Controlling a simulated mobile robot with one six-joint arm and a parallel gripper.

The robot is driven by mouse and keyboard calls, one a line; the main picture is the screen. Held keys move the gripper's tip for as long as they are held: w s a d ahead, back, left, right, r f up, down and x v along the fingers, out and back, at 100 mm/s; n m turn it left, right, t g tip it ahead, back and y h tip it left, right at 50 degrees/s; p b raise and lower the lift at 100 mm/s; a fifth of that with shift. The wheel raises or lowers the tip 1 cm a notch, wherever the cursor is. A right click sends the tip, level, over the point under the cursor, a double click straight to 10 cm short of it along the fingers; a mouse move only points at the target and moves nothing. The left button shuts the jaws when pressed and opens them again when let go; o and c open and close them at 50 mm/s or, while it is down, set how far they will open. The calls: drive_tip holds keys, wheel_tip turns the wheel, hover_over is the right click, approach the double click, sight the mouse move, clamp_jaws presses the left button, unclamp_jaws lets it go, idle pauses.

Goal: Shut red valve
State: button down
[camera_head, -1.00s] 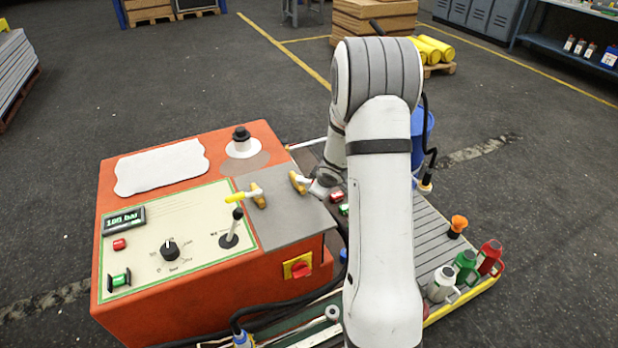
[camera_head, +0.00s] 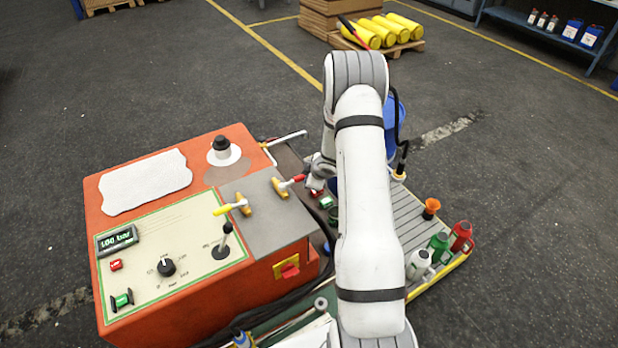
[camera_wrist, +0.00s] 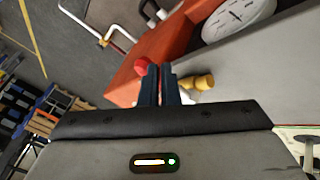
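The red valve (camera_head: 282,187) sits on the grey panel of the orange power unit. It has a brass body and a lever with a red tip (camera_head: 299,178) that points right and slightly up in the head view. In the wrist view the red tip (camera_wrist: 142,65) shows left of my fingers and a brass valve body (camera_wrist: 197,82) right of them. My gripper (camera_wrist: 161,72) has its two dark fingers close together, nearly touching, at the lever. The fingers hide the lever's middle; whether they touch it I cannot tell. In the head view my arm hides the fingertips.
A yellow-tipped valve (camera_head: 243,204) sits left of the red one. A black joystick (camera_head: 222,243) and a pressure display (camera_head: 116,240) are on the unit's left panel. A round gauge (camera_wrist: 238,18) shows in the wrist view. Bottles (camera_head: 440,247) stand on the slatted deck at right.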

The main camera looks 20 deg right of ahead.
drive_tip(key=shift+w+a+p, duration=0.15)
drive_tip(key=shift+w+p, duration=0.35)
drive_tip(key=shift+w, duration=0.05)
drive_tip(key=shift+r, duration=0.1)
idle(0.3)
drive_tip(key=s+d+r, duration=0.5)
drive_tip(key=s+r, duration=0.2)
drive_tip(key=r, duration=0.2)
drive_tip(key=shift+s+p, duration=0.3)
drive_tip(key=shift+p, duration=0.1)
